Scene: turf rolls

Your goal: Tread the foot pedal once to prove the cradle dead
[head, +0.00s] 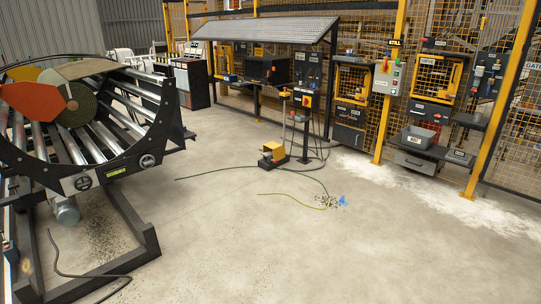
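The foot pedal (271,155), with a yellow-orange hood and a dark base, sits on the concrete floor near the middle of the head view. A dark cable runs from it across the floor. The cradle (128,158) stands at the left, a black frame with several metal rollers (75,148). An orange plate and a round brown disc are at its upper part. Whether its rollers turn cannot be told from one frame. Neither of my grippers shows in this view.
A control post (305,100) with a red button on yellow stands just behind the pedal. A yellow-green cable, dark crumbs and a blue scrap (342,201) lie on the floor to its right. A mesh fence with shelves (424,150) lines the back. The floor in front is mostly clear.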

